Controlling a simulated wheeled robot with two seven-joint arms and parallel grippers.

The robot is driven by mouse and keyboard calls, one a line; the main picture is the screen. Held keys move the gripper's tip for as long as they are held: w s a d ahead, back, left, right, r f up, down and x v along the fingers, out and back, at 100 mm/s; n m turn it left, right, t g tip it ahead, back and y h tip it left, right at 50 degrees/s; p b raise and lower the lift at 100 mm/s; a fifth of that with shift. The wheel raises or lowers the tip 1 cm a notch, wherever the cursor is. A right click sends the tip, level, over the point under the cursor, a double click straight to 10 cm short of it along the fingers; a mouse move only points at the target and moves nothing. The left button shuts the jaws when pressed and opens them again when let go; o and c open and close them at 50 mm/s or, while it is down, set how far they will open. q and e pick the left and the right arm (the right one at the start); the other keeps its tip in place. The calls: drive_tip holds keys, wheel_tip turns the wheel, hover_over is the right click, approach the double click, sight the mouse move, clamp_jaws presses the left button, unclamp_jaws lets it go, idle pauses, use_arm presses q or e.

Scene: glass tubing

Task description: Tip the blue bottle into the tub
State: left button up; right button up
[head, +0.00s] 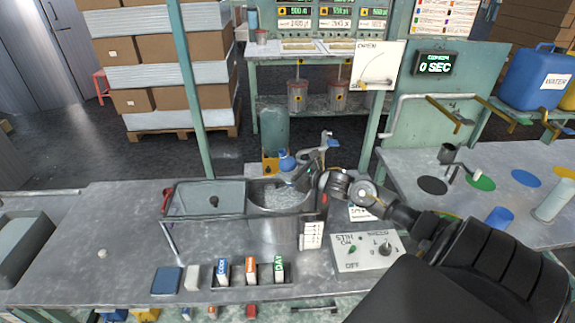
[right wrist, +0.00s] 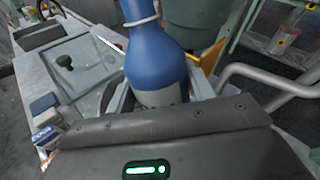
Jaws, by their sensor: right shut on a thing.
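The blue bottle (head: 287,161) is over the back of the round metal tub (head: 279,222), which has pale, shiny contents. My right gripper (head: 304,178) comes in from the right and is shut on the bottle. In the right wrist view the bottle (right wrist: 157,55) stands between the two fingers (right wrist: 162,96), with a pale ring around its neck and a grey band low on its body. Its mouth is cut off there, and I cannot tell its exact tilt. My left gripper is not in view.
A grey rectangular basin (head: 228,196) adjoins the tub on the left. A control box (head: 366,251) stands to the right. Several small coloured boxes (head: 250,270) line the front edge. A green post (head: 188,90) rises behind the bench. The bench's left part is mostly clear.

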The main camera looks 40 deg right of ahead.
drive_tip(key=shift+s+d+n+g+h+p, duration=0.45)
drive_tip(key=shift+d+n+g+p, duration=0.3)
drive_tip(key=shift+p, duration=1.1)
drive_tip(key=n+g+p, duration=0.1)
drive_tip(key=p, duration=0.1)
drive_tip(key=s+d+f+g+h+p, duration=0.1)
drive_tip(key=shift+f+n+h+p, duration=0.1)
drive_tip(key=shift+n+h+p, duration=0.15)
drive_tip(key=shift+n+p, duration=0.1)
drive_tip(key=shift+d+f+g+b, duration=0.1)
drive_tip(key=shift+f+g+b, duration=0.25)
drive_tip(key=shift+f, duration=0.15)
drive_tip(key=h, duration=0.1)
drive_tip(key=f+n+g+h+b, duration=0.1)
drive_tip(key=f+n+g+b, duration=0.1)
drive_tip(key=shift+s+d+f+h, duration=0.2)
drive_tip(key=shift+s+d+h, duration=0.05)
drive_tip(key=shift+d+h, duration=0.15)
drive_tip(key=n+g+h, duration=0.1)
drive_tip(key=f+n+g+h+b, duration=0.1)
drive_tip(key=shift+w+a+f+h, duration=0.1)
drive_tip(key=shift+h, duration=0.2)
drive_tip(key=shift+a+r+g+h+p, duration=0.1)
drive_tip(key=shift+r+g+h+p, duration=0.2)
drive_tip(key=shift+r+g+p, duration=0.3)
drive_tip(key=shift+a+r+n+g+h+p, duration=0.15)
drive_tip(key=shift+r+n+g+h+p, duration=0.15)
drive_tip(key=shift+r+n+h+p, duration=0.35)
drive_tip(key=shift+f, duration=0.15)
drive_tip(key=shift+w, duration=0.1)
